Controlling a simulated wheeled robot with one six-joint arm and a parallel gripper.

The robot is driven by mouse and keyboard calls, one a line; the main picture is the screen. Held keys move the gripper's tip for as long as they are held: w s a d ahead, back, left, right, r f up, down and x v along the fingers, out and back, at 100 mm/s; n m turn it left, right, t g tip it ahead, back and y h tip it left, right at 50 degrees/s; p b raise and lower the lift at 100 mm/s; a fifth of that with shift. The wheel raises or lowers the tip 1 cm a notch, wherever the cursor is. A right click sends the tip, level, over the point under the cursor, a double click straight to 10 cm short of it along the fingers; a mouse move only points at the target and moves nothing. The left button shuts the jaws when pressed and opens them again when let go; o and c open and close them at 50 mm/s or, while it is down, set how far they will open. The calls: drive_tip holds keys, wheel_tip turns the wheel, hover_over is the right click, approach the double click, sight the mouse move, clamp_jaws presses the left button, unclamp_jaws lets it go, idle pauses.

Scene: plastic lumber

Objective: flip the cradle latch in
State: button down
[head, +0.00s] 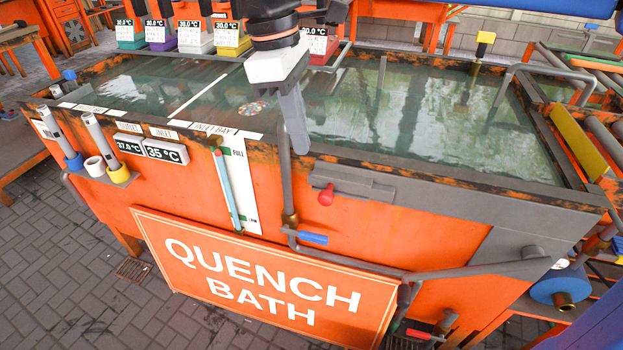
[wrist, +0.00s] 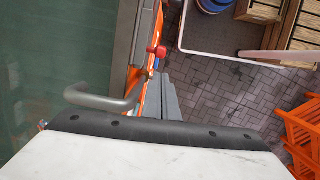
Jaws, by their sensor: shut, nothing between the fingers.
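No part is labelled as the cradle latch. A red knob (head: 326,194) on a grey bracket (head: 355,184) at the tank's front face, just below the rim, looks like a latch handle. The red knob also shows in the wrist view (wrist: 157,51). My gripper (head: 299,150) points down above the front rim, left of and above the knob, apart from it. Its long grey fingers are together and empty. They also show in the wrist view (wrist: 173,100), below the knob in the picture. I cannot tell the latch's position.
The orange quench bath tank (head: 190,213) holds greenish water (head: 400,105). A grey bent pipe (head: 286,170) rises beside my fingers. A blue-handled valve (head: 313,239) sits below the knob, above the sign (head: 265,280). Small tubes and cups (head: 95,165) hang at left.

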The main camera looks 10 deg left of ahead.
approach(335, 186)
drive_tip(key=s+a+f, duration=0.2)
drive_tip(key=s+f, duration=0.1)
drive_tip(key=f, duration=0.2)
drive_tip(key=shift+s+a+f, duration=0.25)
drive_tip(key=shift+s+f, duration=0.1)
drive_tip(key=shift+f, duration=0.05)
drive_tip(key=shift+d, duration=0.1)
drive_tip(key=shift+s+d, duration=0.2)
drive_tip(key=shift+d, duration=2)
drive_tip(key=shift+r, duration=0.5)
wheel_tip(335, 186, up, 9)
drive_tip(key=a, duration=0.2)
